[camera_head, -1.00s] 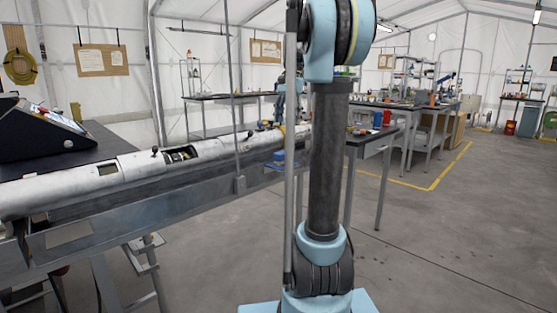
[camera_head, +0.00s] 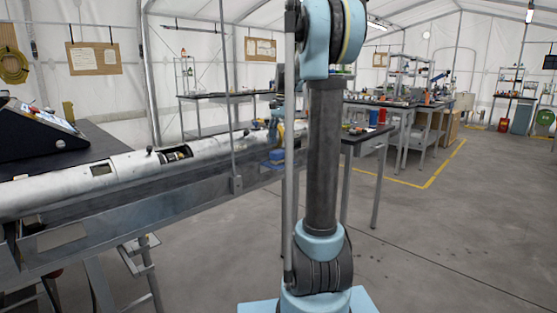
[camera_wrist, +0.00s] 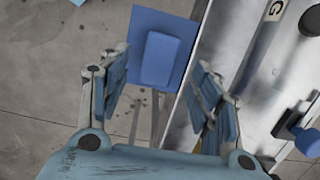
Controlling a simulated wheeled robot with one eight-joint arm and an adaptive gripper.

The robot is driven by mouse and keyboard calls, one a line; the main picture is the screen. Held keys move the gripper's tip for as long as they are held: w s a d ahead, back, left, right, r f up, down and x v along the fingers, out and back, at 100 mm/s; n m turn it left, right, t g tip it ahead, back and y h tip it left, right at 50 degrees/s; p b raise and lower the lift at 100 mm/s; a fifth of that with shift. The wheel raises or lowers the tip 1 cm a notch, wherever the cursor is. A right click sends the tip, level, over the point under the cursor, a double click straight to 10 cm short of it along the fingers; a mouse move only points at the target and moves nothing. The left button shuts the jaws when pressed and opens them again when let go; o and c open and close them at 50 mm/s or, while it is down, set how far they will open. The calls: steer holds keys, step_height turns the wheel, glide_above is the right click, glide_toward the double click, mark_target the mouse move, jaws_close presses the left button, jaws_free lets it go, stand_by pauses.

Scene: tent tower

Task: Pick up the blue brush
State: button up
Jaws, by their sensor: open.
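A blue rounded block (camera_wrist: 163,58), which may be the blue brush, lies on a flat blue plate (camera_wrist: 150,22) in the wrist view. Bristles are not visible. My gripper (camera_wrist: 160,62) is open. Its two fingers appear on either side of the block, and I see no contact. The height gap cannot be told. In the head view a small blue thing (camera_head: 277,155) shows beside the long tube, partly hidden by my arm.
A long silver tube (camera_head: 130,166) lies on a metal stand (camera_head: 150,203), and runs close to the right of my gripper in the wrist view (camera_wrist: 266,65). A blue knob-like part (camera_wrist: 304,137) sticks out there. Open floor (camera_head: 440,235) lies to the right.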

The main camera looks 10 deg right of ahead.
mark_target(278, 151)
steer(key=shift+s+a+f, duration=0.1)
steer(key=shift+a+f, duration=0.1)
steer(key=shift+f, duration=1.35)
steer(key=shift+s+a+f, duration=0.1)
steer(key=shift+a+f, duration=0.05)
steer(key=shift+f, duration=1.4)
steer(key=c, duration=1.3)
steer(key=shift+o, duration=0.2)
steer(key=shift+r, duration=0.15)
step_height(278, 151, up, 10)
steer(key=shift+f, duration=0.1)
